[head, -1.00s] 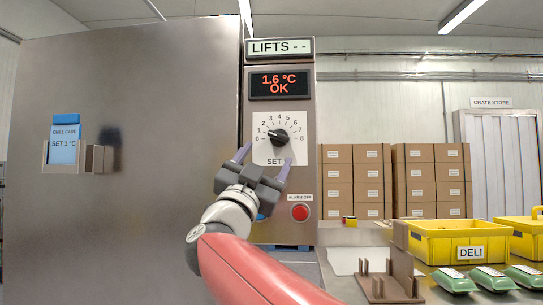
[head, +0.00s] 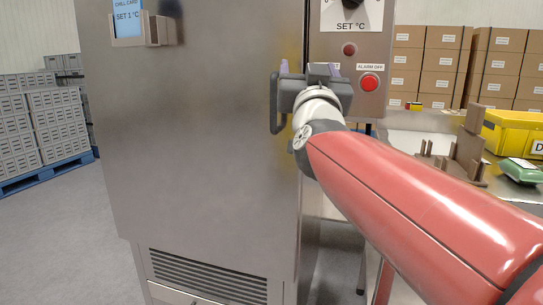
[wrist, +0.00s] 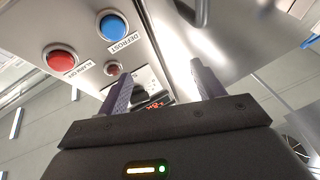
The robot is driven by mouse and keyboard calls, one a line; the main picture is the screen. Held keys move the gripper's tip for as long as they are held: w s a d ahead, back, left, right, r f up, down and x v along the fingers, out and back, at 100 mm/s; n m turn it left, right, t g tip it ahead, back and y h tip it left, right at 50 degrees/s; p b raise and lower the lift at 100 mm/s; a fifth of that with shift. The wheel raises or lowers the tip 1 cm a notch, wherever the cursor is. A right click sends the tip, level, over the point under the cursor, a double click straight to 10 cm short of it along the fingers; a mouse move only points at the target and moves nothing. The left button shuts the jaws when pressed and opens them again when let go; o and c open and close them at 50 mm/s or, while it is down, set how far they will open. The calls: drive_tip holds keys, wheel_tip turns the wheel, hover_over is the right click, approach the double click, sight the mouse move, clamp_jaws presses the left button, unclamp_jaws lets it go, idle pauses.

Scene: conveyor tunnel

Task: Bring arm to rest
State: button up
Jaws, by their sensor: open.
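My gripper (head: 310,70) is open and empty, in front of the steel control panel (head: 318,40), left of the red alarm-off button (head: 369,83) and below the dial (head: 352,6). The top of the dial is cut off in the head view. In the wrist view, my two fingers (wrist: 162,86) point up at the panel with nothing between them but the distant dial and red display. The blue defrost button (wrist: 113,27) and the red alarm button (wrist: 59,57) lie left of the fingers there. My red arm reaches in from the lower right.
The large steel door (head: 190,130) stands left of the panel, with a card holder (head: 147,32) on it. A bench with a brown rack (head: 462,150), green pack (head: 520,171) and yellow crate (head: 512,133) is at right. Floor at left is clear before stacked grey crates (head: 40,125).

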drive_tip(key=s+d+f+n+g+y, duration=0.1)
drive_tip(key=s+f+g, duration=0.4)
drive_tip(key=f, duration=0.7)
drive_tip(key=s+d+f+n+g+y, duration=0.15)
drive_tip(key=s+f+g, duration=0.35)
drive_tip(key=f, duration=0.7)
drive_tip(key=s+d+f+g+h, duration=0.1)
drive_tip(key=s+d+f+g, duration=0.1)
drive_tip(key=s+f, duration=0.5)
drive_tip(key=s+d+f+m+g+h, duration=0.1)
drive_tip(key=s+d+f+g, duration=0.2)
drive_tip(key=s+f, duration=0.3)
wheel_tip(320, 180, down, 3)
drive_tip(key=shift+s+d+r+g, duration=0.15)
drive_tip(key=shift+s+g, duration=0.2)
drive_tip(key=shift+g, duration=0.55)
